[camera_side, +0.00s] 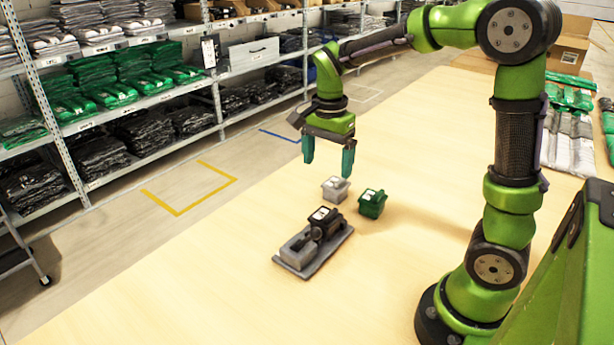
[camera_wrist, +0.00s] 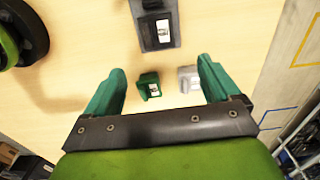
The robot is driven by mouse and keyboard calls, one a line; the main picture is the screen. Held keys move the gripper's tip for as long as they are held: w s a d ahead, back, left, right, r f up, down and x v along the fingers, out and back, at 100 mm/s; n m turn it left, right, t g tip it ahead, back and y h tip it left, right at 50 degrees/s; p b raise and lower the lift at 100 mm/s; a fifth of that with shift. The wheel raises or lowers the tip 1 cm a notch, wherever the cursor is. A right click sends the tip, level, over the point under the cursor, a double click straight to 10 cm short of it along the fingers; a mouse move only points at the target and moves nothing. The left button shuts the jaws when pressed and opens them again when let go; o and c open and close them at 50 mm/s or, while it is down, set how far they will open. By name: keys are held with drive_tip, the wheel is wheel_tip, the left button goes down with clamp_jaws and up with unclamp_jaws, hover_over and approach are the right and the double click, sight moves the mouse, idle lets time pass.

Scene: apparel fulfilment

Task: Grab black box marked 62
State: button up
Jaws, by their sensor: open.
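A small black box (camera_side: 325,223) with a white label on top sits at the far end of a grey base (camera_side: 300,270) on the table. My gripper (camera_side: 328,163) is open and empty, pointing down, above and beyond the black box in the side view. In the wrist view my gripper's fingers (camera_wrist: 161,80) are spread wide, with the black box farther up the picture, outside them.
A green box (camera_side: 372,203) and a light grey box (camera_side: 335,189) stand on the table near the black box, below my gripper. Both have labels. The wooden table is otherwise clear around them. Packed garments (camera_side: 572,130) lie at the right, near a cardboard box (camera_side: 570,45). Shelving stands beyond the table.

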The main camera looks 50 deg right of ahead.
sight(325, 221)
wheel_tip(325, 221, down, 12)
drive_tip(key=shift+s+a+r, duration=0.1)
drive_tip(key=f, duration=0.5)
drive_tip(key=shift+s+a+f, duration=0.1)
drive_tip(key=shift+s+a, duration=0.05)
drive_tip(key=shift+a, duration=0.1)
drive_tip(key=c, duration=0.9)
